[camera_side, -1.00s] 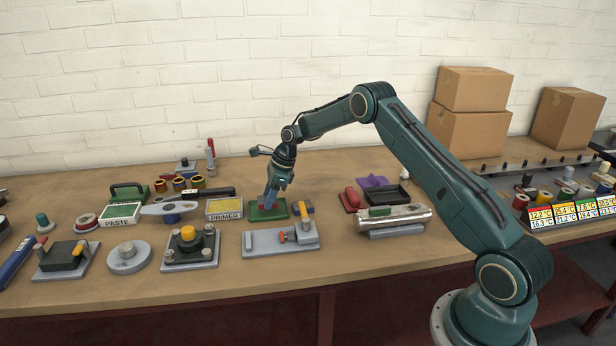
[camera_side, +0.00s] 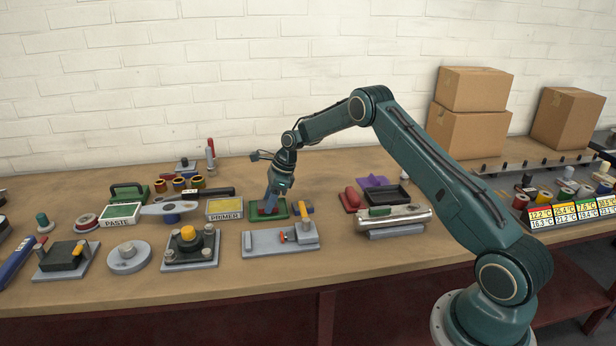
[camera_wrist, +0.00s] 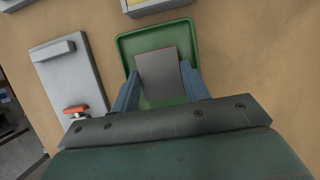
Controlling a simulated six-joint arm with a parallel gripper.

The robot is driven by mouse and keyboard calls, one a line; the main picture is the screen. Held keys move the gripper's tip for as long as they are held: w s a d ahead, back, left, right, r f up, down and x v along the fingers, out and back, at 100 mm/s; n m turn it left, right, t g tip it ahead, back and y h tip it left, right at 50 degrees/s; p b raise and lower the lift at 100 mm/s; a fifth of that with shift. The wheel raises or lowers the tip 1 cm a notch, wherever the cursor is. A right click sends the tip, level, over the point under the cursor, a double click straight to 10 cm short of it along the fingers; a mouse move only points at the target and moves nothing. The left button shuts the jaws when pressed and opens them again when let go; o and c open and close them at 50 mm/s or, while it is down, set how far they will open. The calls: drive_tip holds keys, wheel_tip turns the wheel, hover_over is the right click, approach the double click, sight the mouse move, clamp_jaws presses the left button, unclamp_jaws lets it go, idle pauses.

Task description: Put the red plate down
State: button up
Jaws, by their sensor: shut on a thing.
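My gripper (camera_side: 270,205) points down over a small green tray (camera_side: 284,214) on the bench. In the wrist view my gripper (camera_wrist: 160,84) is shut on a flat rectangular plate (camera_wrist: 162,70), with one blue finger at each side. The plate looks grey-brown from above; its red colour does not show clearly there. It lies within the outline of the green tray (camera_wrist: 125,50). In the side view the fingers mostly hide the plate, and I cannot tell whether it touches the tray floor.
A grey fixture (camera_side: 280,240) with an orange-tipped clamp stands just in front of the tray. The yellow-edged PRIMER box (camera_side: 224,209) is close on the left. A metal cylinder (camera_side: 395,218) and a dark tray (camera_side: 388,195) lie to the right.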

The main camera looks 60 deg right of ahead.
drive_tip(key=shift+f, duration=0.15)
idle(0.8)
drive_tip(key=o, duration=1.4)
drive_tip(key=shift+f, duration=0.1)
drive_tip(key=v, duration=1.4)
drive_tip(key=shift+a, duration=0.1)
clamp_jaws()
